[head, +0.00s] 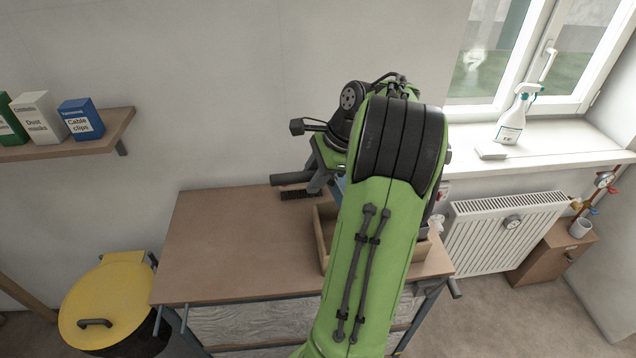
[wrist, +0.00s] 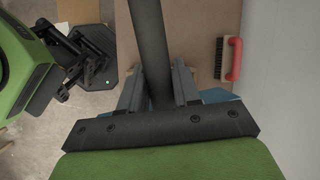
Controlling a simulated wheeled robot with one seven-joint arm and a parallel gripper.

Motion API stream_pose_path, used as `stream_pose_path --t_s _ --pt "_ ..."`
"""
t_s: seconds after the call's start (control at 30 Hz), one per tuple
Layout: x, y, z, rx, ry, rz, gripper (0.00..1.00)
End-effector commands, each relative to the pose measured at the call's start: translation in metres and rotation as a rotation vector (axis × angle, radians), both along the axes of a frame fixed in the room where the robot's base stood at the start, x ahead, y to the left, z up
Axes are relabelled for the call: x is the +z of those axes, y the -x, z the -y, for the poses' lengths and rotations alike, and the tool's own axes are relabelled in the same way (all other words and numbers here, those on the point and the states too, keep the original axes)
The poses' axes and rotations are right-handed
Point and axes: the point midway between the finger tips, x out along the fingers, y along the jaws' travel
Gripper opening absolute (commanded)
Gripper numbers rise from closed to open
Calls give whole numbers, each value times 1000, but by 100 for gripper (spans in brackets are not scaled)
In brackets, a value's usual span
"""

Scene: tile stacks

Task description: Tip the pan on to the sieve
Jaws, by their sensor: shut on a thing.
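My gripper (head: 320,172) is shut on a dark round handle (head: 290,178) above the back of the workbench. In the wrist view, the handle (wrist: 148,40) runs between the two grey fingers (wrist: 158,88) and out of the top of the picture. Blue edges (wrist: 222,95) show beyond the fingers; they seem to be part of the pan, and a small blue patch (head: 341,187) shows beside my arm in the head view. The rest of the pan and what it holds are hidden. I cannot make out the sieve; my arm covers much of the bench.
A wooden box (head: 320,242) stands on the workbench (head: 225,240), partly behind my arm. A brush with a red handle (wrist: 234,58) lies on the bench. A yellow-lidded bin (head: 105,300) stands at left, a radiator (head: 490,235) at right. The bench's left part is clear.

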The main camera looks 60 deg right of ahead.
Motion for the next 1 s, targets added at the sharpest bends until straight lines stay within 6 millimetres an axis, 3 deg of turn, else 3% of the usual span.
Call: stream_pose_path --t_s 0.07,0.2,0.5,1.0 --pt "-9 -2 -2 1 21 -11 0" --pt "16 -2 -3 -1 21 -15 0" --pt "46 -2 -3 -1 21 -15 0" --pt "48 -2 -2 -1 21 -13 0"
